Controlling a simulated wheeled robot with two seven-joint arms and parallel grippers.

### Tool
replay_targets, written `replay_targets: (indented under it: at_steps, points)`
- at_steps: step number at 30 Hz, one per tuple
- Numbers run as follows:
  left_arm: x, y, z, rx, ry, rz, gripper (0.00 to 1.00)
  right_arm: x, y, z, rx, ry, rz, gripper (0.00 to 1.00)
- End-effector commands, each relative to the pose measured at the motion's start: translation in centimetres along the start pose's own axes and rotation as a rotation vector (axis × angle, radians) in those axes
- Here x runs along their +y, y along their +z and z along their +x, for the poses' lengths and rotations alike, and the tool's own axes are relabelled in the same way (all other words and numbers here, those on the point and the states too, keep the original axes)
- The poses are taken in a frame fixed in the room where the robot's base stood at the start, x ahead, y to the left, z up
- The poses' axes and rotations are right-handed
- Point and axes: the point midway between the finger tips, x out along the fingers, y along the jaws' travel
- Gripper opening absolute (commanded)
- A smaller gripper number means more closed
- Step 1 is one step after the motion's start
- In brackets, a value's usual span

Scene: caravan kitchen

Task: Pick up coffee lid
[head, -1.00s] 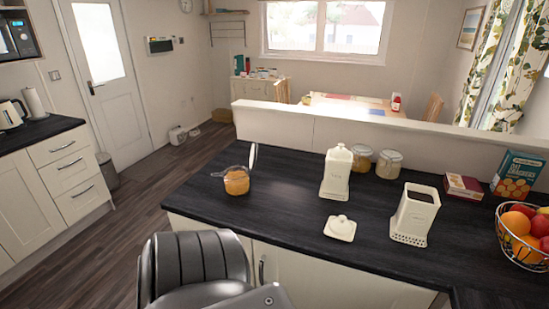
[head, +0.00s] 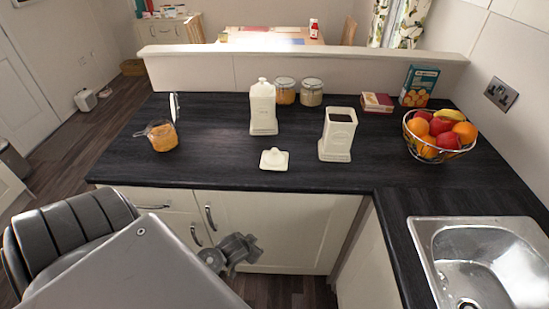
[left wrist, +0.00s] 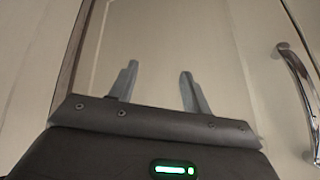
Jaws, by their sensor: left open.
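The coffee lid, a small cream square lid with a knob (head: 274,159), lies on the black worktop in the head view, near its front edge. The open cream canister (head: 338,134), dark inside, stands to its right. A closed cream canister (head: 263,107) stands behind the lid. My left gripper (head: 240,247) is low in front of the cream cupboard doors, below the worktop edge and apart from the lid. In the left wrist view its two fingers (left wrist: 157,85) are spread, with nothing between them. My right gripper is not in view.
A glass jug with orange contents (head: 162,136) stands at the left of the worktop (head: 210,165). Two jars, boxes and a fruit basket (head: 437,151) stand right and behind. A sink (head: 480,260) is at right. Cupboard handles (left wrist: 298,85) stick out beside my left gripper.

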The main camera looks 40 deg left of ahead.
Motion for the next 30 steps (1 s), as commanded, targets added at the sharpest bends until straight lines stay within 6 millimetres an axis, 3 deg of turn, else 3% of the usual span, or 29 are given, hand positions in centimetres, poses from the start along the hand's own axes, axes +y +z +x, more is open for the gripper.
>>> replay_targets:
  at_steps: [1,6,9,15,18,25,30]
  points:
    - [-0.6,-3.4,-2.8,0.051,-0.005,-0.01,0.48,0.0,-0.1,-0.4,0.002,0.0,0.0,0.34]
    - [-1.6,-10.8,-10.8,0.176,-0.011,-0.051,0.48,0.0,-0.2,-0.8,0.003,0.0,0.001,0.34]
    - [-3.6,-15.8,-14.6,0.295,-0.024,-0.087,0.48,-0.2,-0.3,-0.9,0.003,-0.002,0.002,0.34]
    - [-7.7,-23.1,-16.8,0.497,-0.029,-0.161,0.48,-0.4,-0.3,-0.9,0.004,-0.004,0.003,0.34]
    - [-8.9,-25.3,-17.5,0.561,-0.024,-0.182,0.48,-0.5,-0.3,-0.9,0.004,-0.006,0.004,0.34]
    - [-9.7,-26.8,-17.8,0.601,-0.017,-0.199,0.48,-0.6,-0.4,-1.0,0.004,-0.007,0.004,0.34]
    - [-9.9,-28.2,-15.9,0.6,-0.019,-0.199,0.48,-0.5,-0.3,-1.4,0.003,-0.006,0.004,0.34]
